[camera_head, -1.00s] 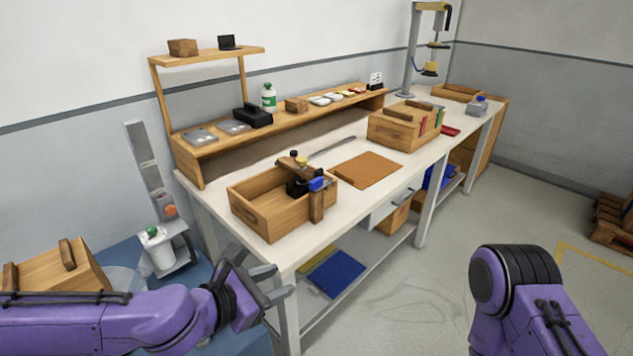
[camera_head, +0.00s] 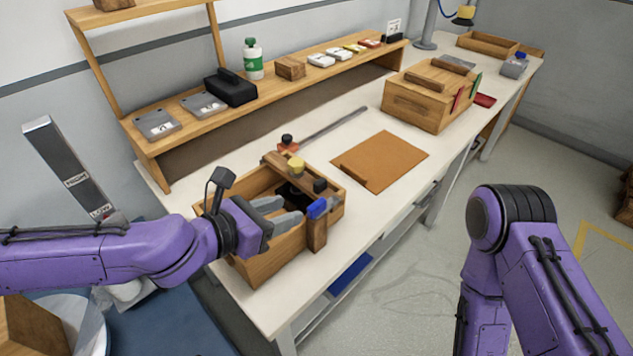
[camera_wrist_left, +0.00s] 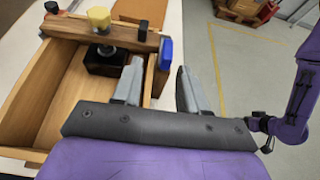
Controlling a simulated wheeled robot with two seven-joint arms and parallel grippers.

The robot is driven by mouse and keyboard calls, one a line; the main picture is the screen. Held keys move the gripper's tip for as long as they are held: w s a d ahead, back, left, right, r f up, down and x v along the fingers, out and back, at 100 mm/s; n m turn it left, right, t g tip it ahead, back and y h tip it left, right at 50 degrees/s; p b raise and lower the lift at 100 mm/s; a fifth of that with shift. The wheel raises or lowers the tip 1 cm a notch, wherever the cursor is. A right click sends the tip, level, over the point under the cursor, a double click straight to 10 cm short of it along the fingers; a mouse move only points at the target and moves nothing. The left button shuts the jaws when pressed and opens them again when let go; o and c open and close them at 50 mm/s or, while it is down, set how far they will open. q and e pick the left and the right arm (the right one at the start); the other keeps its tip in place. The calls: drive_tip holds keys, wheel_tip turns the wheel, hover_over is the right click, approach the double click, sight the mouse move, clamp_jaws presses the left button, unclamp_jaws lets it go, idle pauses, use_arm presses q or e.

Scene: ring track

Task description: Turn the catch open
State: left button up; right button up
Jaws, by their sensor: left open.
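The blue catch (camera_head: 317,208) sits at the near end of a wooden bar that lies across an open wooden box (camera_head: 262,268). The bar's end post hangs down outside the box wall. In the left wrist view the catch (camera_wrist_left: 166,53) shows just beyond the fingertips, between the two fingers' lines. My left gripper (camera_head: 291,211) is open and empty, over the box, with its fingers pointing at the catch. It also shows in the left wrist view (camera_wrist_left: 159,68). I cannot tell whether a finger touches the catch. My right gripper is out of view.
A yellow knob (camera_head: 296,166) tops the bar, and a black block (camera_wrist_left: 106,60) sits under it in the box. A brown mat (camera_head: 385,160) lies to the right. A wooden crate (camera_head: 415,105) stands farther back. The shelf (camera_head: 175,145) runs behind the box.

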sight(314, 206)
use_arm(q)
drive_tip(key=d, duration=0.2)
drive_tip(key=d+f, duration=0.1)
drive_tip(key=shift+w+d+f, duration=0.1)
drive_tip(key=shift+w+d, duration=0.3)
drive_tip(key=x, duration=0.5)
drive_tip(key=shift+w+a+f, duration=0.15)
drive_tip(key=shift+w+f, duration=0.05)
drive_tip(key=shift+w, duration=0.4)
drive_tip(key=shift+s+r, duration=0.2)
drive_tip(key=shift+s, duration=0.15)
drive_tip(key=shift+w, duration=0.1)
clamp_jaws()
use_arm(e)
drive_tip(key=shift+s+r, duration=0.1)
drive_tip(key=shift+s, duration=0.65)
